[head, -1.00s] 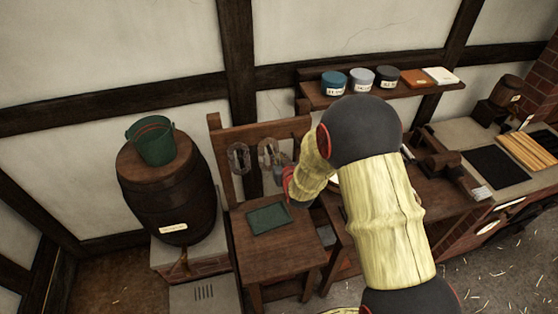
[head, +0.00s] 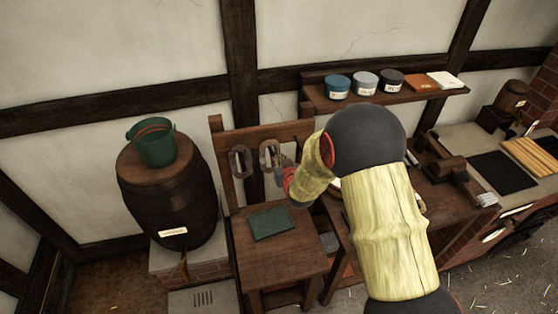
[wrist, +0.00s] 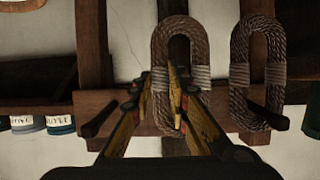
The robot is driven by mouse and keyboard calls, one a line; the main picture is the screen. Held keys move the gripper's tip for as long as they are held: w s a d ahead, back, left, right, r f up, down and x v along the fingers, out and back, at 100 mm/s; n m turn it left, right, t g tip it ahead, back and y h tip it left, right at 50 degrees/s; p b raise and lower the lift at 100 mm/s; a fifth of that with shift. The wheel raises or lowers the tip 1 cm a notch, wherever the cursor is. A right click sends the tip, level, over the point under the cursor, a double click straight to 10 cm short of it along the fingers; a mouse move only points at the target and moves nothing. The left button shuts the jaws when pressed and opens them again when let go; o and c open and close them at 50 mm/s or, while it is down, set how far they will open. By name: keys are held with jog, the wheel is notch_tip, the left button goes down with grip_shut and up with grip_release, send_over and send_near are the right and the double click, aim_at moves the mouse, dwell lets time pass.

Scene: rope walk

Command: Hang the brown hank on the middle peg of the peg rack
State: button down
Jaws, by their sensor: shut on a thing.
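The brown hank (wrist: 170,40) is a long coiled rope loop with pale bindings. My gripper (wrist: 175,85) is shut on it at the bindings. The hank lies in front of the peg rack (wrist: 125,105), level with its middle; in the head view the hank (head: 270,153) is just past my gripper (head: 284,172). One outer peg (wrist: 100,120) is bare. The other outer peg (wrist: 275,118) carries a greyer hank (wrist: 258,75). My fingers hide the middle peg, so I cannot tell whether the brown hank's loop is around it.
The rack's rail (head: 290,133) stands above a wooden seat with a green cloth (head: 270,223). A barrel (head: 168,195) with a green bucket (head: 152,143) stands to the left. A shelf (head: 430,95) with several jars is to the right, beyond my arm.

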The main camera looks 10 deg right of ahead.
dwell(0.3)
jog(key=c, duration=1.7)
grip_release()
jog(key=shift+c, duration=0.2)
jog(key=shift+o, duration=0.6)
jog(key=shift+s, duration=0.1)
